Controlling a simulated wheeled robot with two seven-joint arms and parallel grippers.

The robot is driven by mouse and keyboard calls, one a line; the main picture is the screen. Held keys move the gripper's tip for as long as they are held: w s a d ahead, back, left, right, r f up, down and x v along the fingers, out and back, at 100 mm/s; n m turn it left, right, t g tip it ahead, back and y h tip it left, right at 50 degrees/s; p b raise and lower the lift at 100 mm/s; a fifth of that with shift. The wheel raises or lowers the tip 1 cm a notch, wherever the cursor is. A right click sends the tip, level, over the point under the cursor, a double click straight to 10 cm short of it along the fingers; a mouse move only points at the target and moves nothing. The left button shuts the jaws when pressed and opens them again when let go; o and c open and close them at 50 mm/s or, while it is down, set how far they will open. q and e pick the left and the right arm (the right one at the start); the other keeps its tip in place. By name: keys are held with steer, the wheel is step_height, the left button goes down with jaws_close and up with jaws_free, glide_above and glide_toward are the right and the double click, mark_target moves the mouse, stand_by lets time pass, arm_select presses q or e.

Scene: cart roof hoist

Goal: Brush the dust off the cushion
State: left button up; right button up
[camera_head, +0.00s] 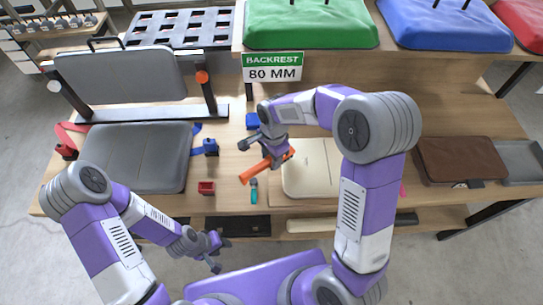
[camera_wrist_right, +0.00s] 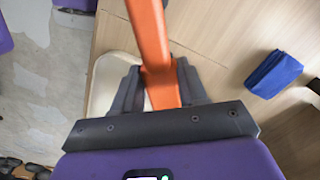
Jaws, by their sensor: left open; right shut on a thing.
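My right gripper (camera_head: 268,157) is shut on an orange bar-like tool (camera_head: 257,171), over the bench at the left edge of a cream pad (camera_head: 312,168). The wrist view shows the orange tool (camera_wrist_right: 150,35) between the fingers (camera_wrist_right: 160,85); I cannot tell whether it has bristles. Part of the cream pad (camera_wrist_right: 101,88) shows below. A grey seat cushion (camera_head: 135,155) lies flat at the left, below an upright grey backrest (camera_head: 120,77). I cannot make out dust on either. My left gripper (camera_head: 219,253) is open and empty, low in front of the bench.
A blue folded cloth (camera_head: 252,121) lies behind my right gripper. A red cup (camera_head: 206,188), a blue block (camera_head: 211,146) and a teal-handled tool (camera_head: 254,194) stand nearby. A brown pad (camera_head: 460,159) lies right. A "BACKREST 80 MM" sign (camera_head: 272,67) stands behind.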

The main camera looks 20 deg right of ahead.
steer(key=shift+f+b, duration=0.35)
steer(key=shift+f, duration=0.1)
steer(key=shift+d, duration=0.1)
steer(key=shift+s+d+p, duration=0.15)
steer(key=shift+s+d, duration=0.65)
steer(key=shift+d, duration=2.4)
steer(key=shift+s+d+p, duration=0.2)
steer(key=shift+s+d, duration=0.55)
steer(key=shift+d, duration=2.5)
steer(key=shift+s+d+p, duration=0.15)
steer(key=shift+s+d, duration=0.65)
steer(key=shift+d, duration=2.4)
steer(key=shift+w+a+p, duration=0.3)
steer(key=shift+w+a, duration=0.5)
steer(key=shift+a, duration=2.45)
steer(key=shift+w+a+p, duration=0.25)
steer(key=shift+w+a, duration=0.5)
steer(key=shift+a, duration=2.55)
steer(key=shift+w+a+p, duration=0.3)
steer(key=shift+w+a, duration=0.5)
steer(key=shift+a, duration=2.45)
step_height(320, 180, up, 9)
steer(key=p, duration=0.7)
